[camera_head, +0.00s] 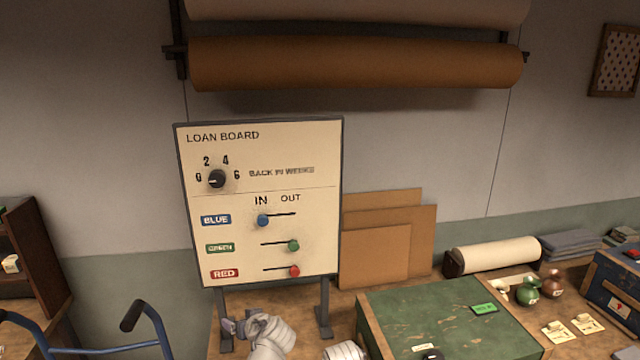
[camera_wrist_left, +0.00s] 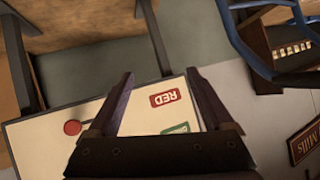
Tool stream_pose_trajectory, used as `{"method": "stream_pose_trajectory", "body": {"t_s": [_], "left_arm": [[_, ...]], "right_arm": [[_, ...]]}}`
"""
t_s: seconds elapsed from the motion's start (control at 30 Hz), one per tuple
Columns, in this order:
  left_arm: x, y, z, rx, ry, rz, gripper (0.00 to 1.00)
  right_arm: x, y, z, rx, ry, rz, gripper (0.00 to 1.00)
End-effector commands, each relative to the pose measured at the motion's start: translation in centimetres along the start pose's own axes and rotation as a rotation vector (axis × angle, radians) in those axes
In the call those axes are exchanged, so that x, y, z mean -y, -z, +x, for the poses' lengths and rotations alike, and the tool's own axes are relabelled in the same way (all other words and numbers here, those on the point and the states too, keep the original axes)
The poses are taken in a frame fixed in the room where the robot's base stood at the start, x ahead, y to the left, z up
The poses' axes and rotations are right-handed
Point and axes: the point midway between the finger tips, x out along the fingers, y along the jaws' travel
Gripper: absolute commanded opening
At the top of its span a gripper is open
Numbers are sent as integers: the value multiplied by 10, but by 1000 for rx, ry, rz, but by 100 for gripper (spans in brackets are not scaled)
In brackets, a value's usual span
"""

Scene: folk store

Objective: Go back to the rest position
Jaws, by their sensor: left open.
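The loan board (camera_head: 262,150) stands upright on the table. Its black dial (camera_head: 216,179) seems to have its mark toward 0. The blue slider (camera_head: 262,220) is at the IN end; the green slider (camera_head: 293,245) and red slider (camera_head: 295,271) are at the OUT end. My left gripper (camera_head: 232,326) is low in front of the board's legs, apart from the sliders. In the left wrist view my left gripper (camera_wrist_left: 158,76) is open and empty, its fingers spread before the board's lower part, with the red slider (camera_wrist_left: 72,127) left of them. My right gripper is not in view.
A green box (camera_head: 440,320) stands right of the board, with brown panels (camera_head: 375,258) leaning behind. A cream roll (camera_head: 497,254) and small vases (camera_head: 528,291) are further right. A blue tubular frame (camera_head: 150,315) with black grips and a dark shelf (camera_head: 35,260) stand at the left.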

Motion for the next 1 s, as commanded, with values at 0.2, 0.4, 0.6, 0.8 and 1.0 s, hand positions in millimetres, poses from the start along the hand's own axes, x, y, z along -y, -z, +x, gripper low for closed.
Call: {"method": "stream_pose_trajectory", "body": {"t_s": [0.2,0.4,0.6,0.8,1.0], "left_arm": [[30,-93,-5,436,-66,145,85],[30,-138,-28,663,-216,243,85],[26,-166,-54,815,-392,322,85],[6,-181,-83,860,-474,424,85],[-15,-194,-112,866,-486,537,85]], "right_arm": [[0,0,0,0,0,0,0],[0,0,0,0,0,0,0],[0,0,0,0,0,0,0],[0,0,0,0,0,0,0],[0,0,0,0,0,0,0]]}}
